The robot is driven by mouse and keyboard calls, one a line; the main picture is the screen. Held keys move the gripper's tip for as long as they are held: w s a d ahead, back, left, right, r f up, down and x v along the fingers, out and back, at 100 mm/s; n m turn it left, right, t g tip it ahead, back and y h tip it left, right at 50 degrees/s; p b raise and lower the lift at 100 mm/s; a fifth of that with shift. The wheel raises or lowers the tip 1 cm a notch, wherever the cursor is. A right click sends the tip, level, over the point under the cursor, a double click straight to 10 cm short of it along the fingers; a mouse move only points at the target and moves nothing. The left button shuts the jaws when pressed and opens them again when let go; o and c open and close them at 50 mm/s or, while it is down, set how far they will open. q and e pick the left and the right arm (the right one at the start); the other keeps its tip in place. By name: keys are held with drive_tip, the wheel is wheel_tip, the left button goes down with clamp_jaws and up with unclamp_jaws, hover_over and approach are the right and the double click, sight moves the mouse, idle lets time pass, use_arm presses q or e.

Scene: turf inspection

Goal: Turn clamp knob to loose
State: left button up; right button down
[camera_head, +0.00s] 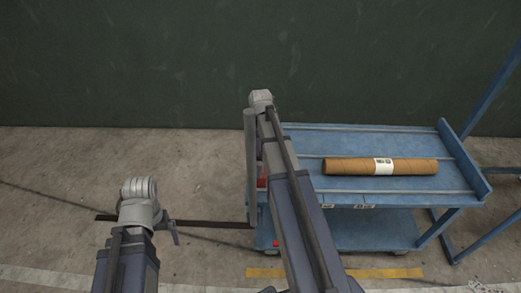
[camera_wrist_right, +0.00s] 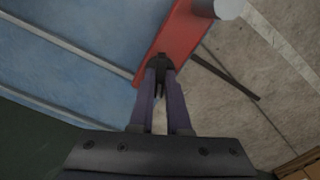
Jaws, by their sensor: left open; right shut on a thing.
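A red clamp-like part (camera_wrist_right: 178,38) shows in the right wrist view at the blue cart's edge, with a grey cylinder (camera_wrist_right: 226,8) at its far end. My right gripper (camera_wrist_right: 160,66) is shut on a small dark piece, apparently the clamp knob (camera_wrist_right: 159,60), at the red part's near end. In the head view my right arm covers most of this; only a bit of red (camera_head: 262,183) shows beside a grey upright post (camera_head: 250,160). My left gripper (camera_head: 137,205) is open at lower left, over a dark bar (camera_head: 210,224). Its fingers are mostly hidden, and contact with the bar cannot be told.
A blue cart (camera_head: 405,139) stands right of my right arm, with a brown cardboard tube (camera_head: 345,166) on its top. A lower shelf (camera_head: 375,228) lies below. Blue frame bars (camera_head: 497,80) rise at far right. A dark green wall closes the back. Floor at left is clear.

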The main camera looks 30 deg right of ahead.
drive_tip(key=m, duration=0.5)
drive_tip(key=shift+m, duration=0.3)
drive_tip(key=m, duration=0.5)
drive_tip(key=shift+m, duration=0.3)
drive_tip(key=c, duration=0.9)
unclamp_jaws()
wheel_tip(320, 180, up, 8)
drive_tip(key=p, duration=0.7)
drive_tip(key=shift+f+p, duration=0.1)
drive_tip(key=shift+p, duration=0.3)
